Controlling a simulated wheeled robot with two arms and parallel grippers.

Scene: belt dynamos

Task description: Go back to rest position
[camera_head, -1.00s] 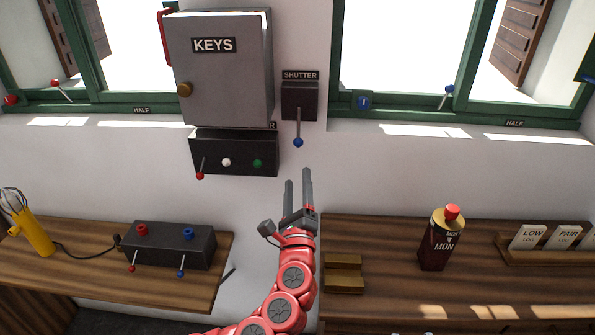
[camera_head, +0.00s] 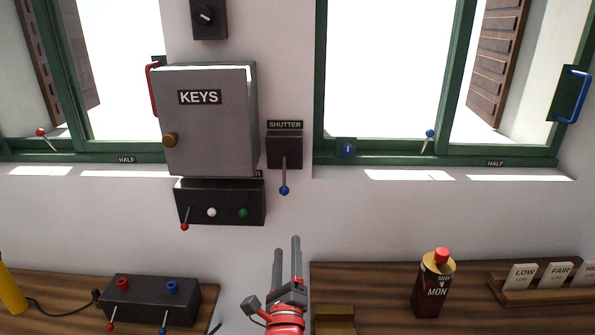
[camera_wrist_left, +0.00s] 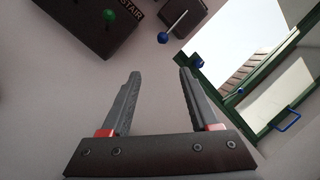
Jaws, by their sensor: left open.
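My left gripper (camera_head: 287,262) is in the lower middle of the head view, fingers pointing up in front of the white wall. It is open and empty. It stands below the shutter lever box (camera_head: 285,150), whose blue-knobbed lever points down. In the left wrist view, the two fingers (camera_wrist_left: 156,100) are apart with only wall between them. The blue lever knob (camera_wrist_left: 163,38) shows above them there, apart from the fingers. My right gripper is not in view.
A grey KEYS cabinet (camera_head: 207,125) hangs above a black button panel (camera_head: 220,202). A black control box (camera_head: 150,300) sits on the left table. A dark bottle (camera_head: 433,285) and a card rack (camera_head: 550,293) stand on the right table. Green-framed windows flank the cabinet.

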